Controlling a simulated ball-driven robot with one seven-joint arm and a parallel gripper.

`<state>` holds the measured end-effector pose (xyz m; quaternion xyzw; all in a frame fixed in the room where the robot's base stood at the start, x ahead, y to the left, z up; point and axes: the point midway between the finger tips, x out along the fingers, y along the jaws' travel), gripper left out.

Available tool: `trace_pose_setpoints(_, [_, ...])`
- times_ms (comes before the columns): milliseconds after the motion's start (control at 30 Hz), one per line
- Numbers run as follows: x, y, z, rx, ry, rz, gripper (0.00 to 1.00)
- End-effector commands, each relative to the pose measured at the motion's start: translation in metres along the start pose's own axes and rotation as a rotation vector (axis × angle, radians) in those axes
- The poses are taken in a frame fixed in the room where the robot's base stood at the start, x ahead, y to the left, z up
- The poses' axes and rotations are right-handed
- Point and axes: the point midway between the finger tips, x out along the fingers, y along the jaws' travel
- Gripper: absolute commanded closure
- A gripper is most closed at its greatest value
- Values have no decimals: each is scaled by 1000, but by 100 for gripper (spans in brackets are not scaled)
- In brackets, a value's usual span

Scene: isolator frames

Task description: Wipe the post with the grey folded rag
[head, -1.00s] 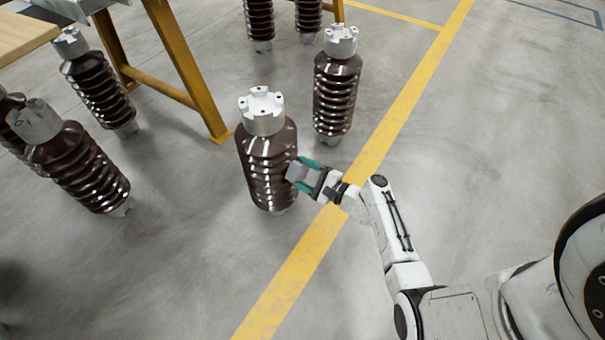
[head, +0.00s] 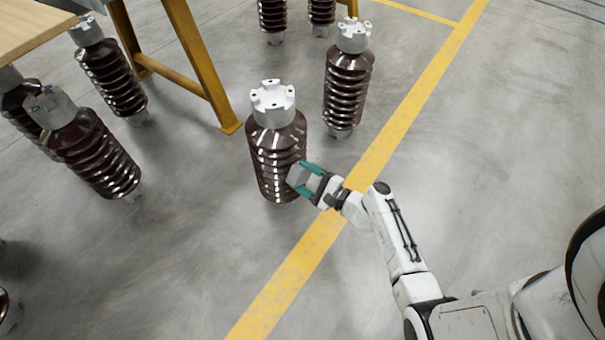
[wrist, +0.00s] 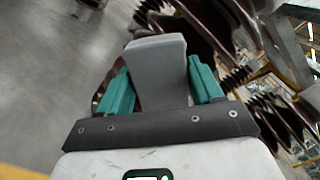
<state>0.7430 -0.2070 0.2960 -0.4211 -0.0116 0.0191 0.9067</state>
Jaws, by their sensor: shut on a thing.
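The post (head: 274,150) is a brown ribbed insulator with a silver metal cap, standing upright on the floor in the middle of the head view. My gripper (head: 302,179) is at its lower right side, with teal fingers shut on the grey folded rag (head: 296,175). In the head view the rag overlaps the right edge of the post, low on the ribs; whether it touches cannot be told for certain. In the wrist view the rag (wrist: 158,72) stands out between the two teal fingers (wrist: 160,88), and brown ribs show behind it.
Another insulator (head: 346,90) stands behind and right of the post. Several more stand at the left and back. A table (head: 30,30) with yellow legs (head: 205,70) is at the upper left. A yellow floor line (head: 300,262) runs past the post; the floor right of it is clear.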

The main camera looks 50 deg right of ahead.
Motion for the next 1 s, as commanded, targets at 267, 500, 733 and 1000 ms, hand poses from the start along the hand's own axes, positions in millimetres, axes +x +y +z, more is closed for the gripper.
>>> trace_pose_setpoints(267, [-28,-1,-1,0,7,-2,63])
trace_pose_setpoints(500, [-47,-1,-2,1,9,-3,63])
trace_pose_setpoints(733, [-50,-1,-2,1,8,-3,63])
trace_pose_setpoints(1000, [-54,-1,-2,1,9,-3,63])
